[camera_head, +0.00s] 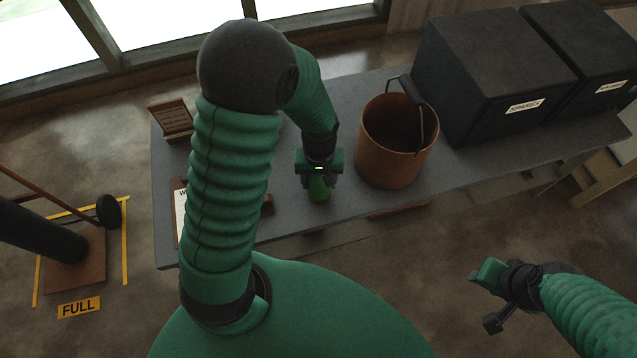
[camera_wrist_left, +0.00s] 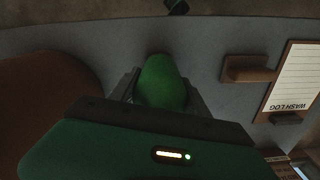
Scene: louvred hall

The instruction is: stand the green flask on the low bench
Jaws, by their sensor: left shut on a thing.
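The green flask (camera_head: 319,190) is between the fingers of my left gripper (camera_head: 318,182), which is shut on it. The flask also shows in the left wrist view (camera_wrist_left: 162,82), with a dark finger on each side. It is over the low grey bench (camera_head: 465,172), near the front edge; I cannot tell whether its base touches the top. The gripper hides its upper part in the head view.
A brown bucket (camera_head: 391,165) with a dark handle stands just right of the flask. Black boxes (camera_head: 490,75) fill the bench's right end. A wooden holder (camera_head: 172,120) and a wash log board (camera_wrist_left: 294,80) are on the left. Bare bench top lies behind my left gripper.

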